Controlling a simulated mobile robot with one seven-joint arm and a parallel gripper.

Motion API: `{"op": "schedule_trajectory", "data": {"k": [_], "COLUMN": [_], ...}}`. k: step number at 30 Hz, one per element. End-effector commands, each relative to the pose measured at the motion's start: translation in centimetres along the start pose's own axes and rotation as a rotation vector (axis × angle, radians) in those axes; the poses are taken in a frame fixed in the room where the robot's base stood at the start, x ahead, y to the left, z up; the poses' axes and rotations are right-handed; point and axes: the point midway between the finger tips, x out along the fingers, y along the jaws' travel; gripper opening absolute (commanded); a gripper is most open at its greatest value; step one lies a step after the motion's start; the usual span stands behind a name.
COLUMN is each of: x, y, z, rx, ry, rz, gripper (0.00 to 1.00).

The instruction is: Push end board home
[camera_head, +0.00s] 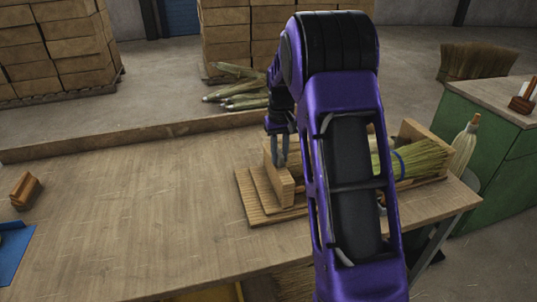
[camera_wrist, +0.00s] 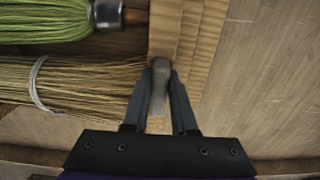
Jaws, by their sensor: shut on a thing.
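The end board (camera_head: 282,186) is an upright pale wooden block on a stepped wooden base (camera_head: 250,203) on the bench. It also shows in the wrist view as a wooden strip (camera_wrist: 165,35) beside the bundle ends. My gripper (camera_head: 279,150) is at the top of this board. In the wrist view my gripper's two fingers (camera_wrist: 160,80) are closed on a rounded grey-brown grip piece (camera_wrist: 158,93) at the board. A green broom bundle (camera_head: 423,158) lies to the right in the head view, and a straw bundle (camera_wrist: 75,80) shows in the wrist view. My arm hides the middle of the fixture.
The bench (camera_head: 130,220) is clear on the left, apart from a small wooden block brush (camera_head: 25,188) and a blue mat (camera_head: 14,250). A green cabinet (camera_head: 480,140) stands right. Boxes (camera_head: 60,45) and loose stalks (camera_head: 242,90) are behind.

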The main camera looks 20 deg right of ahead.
Motion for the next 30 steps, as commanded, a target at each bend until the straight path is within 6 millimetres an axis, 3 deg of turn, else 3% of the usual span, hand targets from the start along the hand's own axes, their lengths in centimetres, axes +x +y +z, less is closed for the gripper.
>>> {"op": "schedule_trajectory", "data": {"k": [6, 7, 12, 23, 30], "x": [-0.2, -0.2, -0.1, -0.9, -5.6], "y": [0.6, 0.6, 0.5, 0.3, 0.3], "z": [-0.1, -0.1, -0.1, -0.1, -0.1], "rx": [0.003, 0.004, 0.004, 0.002, 0.003], "ry": [0.006, 0.006, 0.005, 0.005, 0.007], "rz": [0.008, 0.009, 0.008, 0.005, 0.006], "gripper": [0.00, 0.27, 0.55, 0.55, 0.55]}}
